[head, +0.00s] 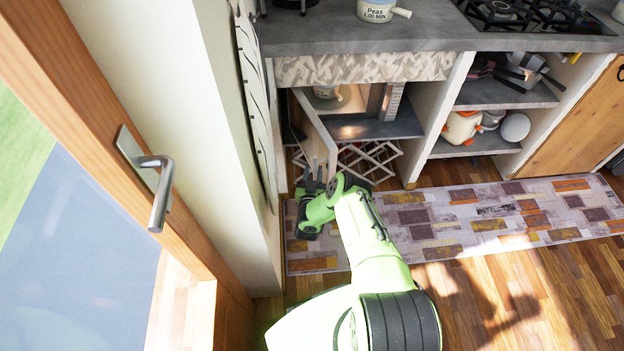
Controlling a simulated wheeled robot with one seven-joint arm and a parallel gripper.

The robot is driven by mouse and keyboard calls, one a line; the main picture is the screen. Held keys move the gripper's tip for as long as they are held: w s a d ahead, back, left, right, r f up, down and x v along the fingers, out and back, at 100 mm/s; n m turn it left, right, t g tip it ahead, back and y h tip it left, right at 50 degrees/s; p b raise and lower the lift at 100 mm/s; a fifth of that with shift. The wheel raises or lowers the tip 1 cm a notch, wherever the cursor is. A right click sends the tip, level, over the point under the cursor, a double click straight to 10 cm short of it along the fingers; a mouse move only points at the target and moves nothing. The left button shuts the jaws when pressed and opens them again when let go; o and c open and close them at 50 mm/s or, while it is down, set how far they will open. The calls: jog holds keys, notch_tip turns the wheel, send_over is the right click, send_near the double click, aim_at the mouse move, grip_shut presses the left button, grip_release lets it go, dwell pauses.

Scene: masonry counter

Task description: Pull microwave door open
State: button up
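The microwave (390,102) sits on a shelf under the counter, left of centre. Its door (316,128) stands swung outward, hinged at the left, with its edge toward me. My gripper (313,178) is low in front of the cabinet, just below the near lower end of the door.
A folding white rack (368,160) is below the microwave shelf. A wall with a hanging cloth (255,110) is close on the left, beside a wooden door with a metal handle (158,185). Shelves with pots (463,127) are to the right.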

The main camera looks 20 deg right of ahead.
jog(key=p+v, duration=0.3)
jog(key=v, duration=0.8)
jog(key=shift+r, duration=0.1)
